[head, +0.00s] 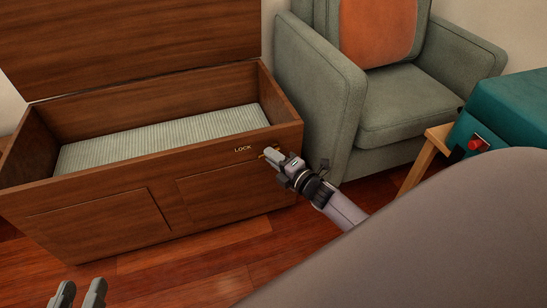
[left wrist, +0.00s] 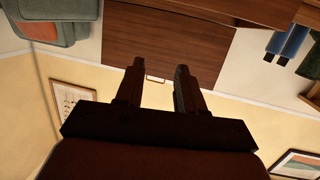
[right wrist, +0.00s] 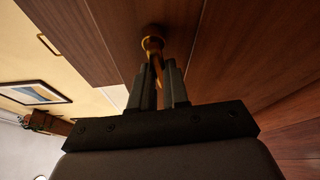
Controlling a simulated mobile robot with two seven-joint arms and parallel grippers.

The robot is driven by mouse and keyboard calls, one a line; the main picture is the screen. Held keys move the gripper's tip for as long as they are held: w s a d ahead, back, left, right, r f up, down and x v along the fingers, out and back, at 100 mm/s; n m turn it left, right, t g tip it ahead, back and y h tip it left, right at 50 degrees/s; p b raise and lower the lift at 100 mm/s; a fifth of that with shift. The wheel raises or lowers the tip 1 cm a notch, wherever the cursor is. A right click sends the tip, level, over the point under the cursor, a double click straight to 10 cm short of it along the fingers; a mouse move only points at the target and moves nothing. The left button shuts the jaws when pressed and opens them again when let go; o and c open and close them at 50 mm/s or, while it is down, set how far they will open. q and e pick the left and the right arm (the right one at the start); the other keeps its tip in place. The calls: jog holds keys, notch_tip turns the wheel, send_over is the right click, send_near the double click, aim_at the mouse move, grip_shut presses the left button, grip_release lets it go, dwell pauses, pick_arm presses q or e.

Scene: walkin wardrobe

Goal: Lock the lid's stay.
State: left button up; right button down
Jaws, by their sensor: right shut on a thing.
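The wooden chest (head: 110,220) stands with its lid (head: 130,45) raised at the back; the lid shows also in the left wrist view (left wrist: 150,45). The word LOCK (head: 243,149) is marked on the chest's front near the upper right corner. Beside it my right gripper (head: 271,155) is shut on a brass lever (right wrist: 152,44), which sticks out from the wood between the fingers. The lever is mostly hidden by the gripper in the head view. My left gripper (head: 79,290) is open and empty, low in front of the chest. The stay itself is not clearly visible.
A green armchair (head: 400,110) with an orange cushion (head: 378,30) stands close to the chest's right. A teal box with a red button (head: 478,144) is at the far right. A ribbed light pad (head: 160,138) lies in the chest. Wooden floor in front is clear.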

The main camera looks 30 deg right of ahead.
pick_arm(q)
jog(key=shift+f, duration=0.2)
pick_arm(e)
jog(key=c, duration=1.1)
grip_release()
pick_arm(q)
jog(key=shift+w+d+n+g+h+p, duration=0.15)
jog(key=shift+w+d+n+g+p, duration=0.2)
jog(key=shift+p, duration=0.4)
jog(key=shift+d+n+g+h+p, duration=0.15)
jog(key=shift+d+g+p, duration=0.25)
jog(key=shift+p, duration=0.3)
pick_arm(e)
jog(key=shift+s+d+r, duration=0.1)
jog(key=shift+s+d, duration=0.05)
jog(key=shift+s, duration=1.05)
jog(key=shift+s+d+r, duration=0.1)
jog(key=shift+s+d, duration=0.1)
jog(key=shift+s, duration=0.95)
jog(key=shift+s+d+r, duration=0.1)
jog(key=shift+s+d, duration=0.05)
jog(key=shift+s, duration=1.05)
jog(key=shift+f, duration=0.1)
